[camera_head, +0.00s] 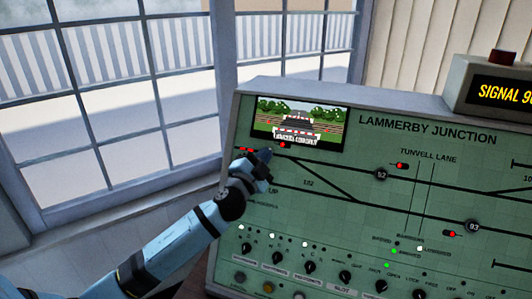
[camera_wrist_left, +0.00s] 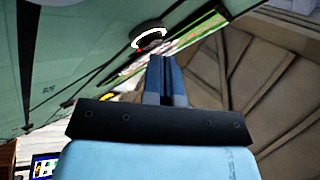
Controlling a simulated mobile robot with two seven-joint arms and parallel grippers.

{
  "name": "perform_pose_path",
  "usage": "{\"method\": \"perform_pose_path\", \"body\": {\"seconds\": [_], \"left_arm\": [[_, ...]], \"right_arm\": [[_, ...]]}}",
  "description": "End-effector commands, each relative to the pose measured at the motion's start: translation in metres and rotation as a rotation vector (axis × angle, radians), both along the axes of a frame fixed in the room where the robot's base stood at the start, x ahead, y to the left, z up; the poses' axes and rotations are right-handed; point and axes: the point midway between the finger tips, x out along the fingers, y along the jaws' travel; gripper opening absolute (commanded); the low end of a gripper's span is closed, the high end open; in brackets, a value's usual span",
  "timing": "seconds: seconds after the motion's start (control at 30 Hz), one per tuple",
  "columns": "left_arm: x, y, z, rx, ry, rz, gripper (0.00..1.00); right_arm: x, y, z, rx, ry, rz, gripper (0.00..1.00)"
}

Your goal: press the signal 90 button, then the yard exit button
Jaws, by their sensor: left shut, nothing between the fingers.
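The green Lammerby Junction panel (camera_head: 400,150) fills the right of the head view. My left gripper (camera_head: 266,154) is shut and empty, at the panel's left part just below the small picture screen. In the left wrist view its closed fingers (camera_wrist_left: 160,62) point at a dark round button (camera_wrist_left: 148,37) with a white lit ring. The fingertips are close to it; I cannot tell whether they touch. Its label cannot be read. Round buttons marked 92 (camera_head: 381,174) and 93 (camera_head: 472,227) sit farther right. I cannot make out a yard exit label. My right gripper is out of view.
An amber display box (camera_head: 497,92) reading "SIGNAL 9", cut off by the frame, stands on top with a red button (camera_head: 501,57). Several black knobs (camera_head: 309,267) line the panel's lower part. A window (camera_head: 110,90) stands at the left.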

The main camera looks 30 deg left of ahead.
Motion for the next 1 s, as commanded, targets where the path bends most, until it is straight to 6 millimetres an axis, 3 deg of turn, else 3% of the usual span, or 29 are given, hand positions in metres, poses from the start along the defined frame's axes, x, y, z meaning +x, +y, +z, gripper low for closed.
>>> {"method": "perform_pose_path", "body": {"seconds": [0.53,1.0], "left_arm": [[-0.011,-0.002,0.007,-0.001,0.0,0.0,0.0],[-0.048,-0.011,0.028,-0.002,-0.001,0.0,0.0]], "right_arm": [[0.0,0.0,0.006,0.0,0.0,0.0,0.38],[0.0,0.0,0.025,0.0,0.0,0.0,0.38]]}}
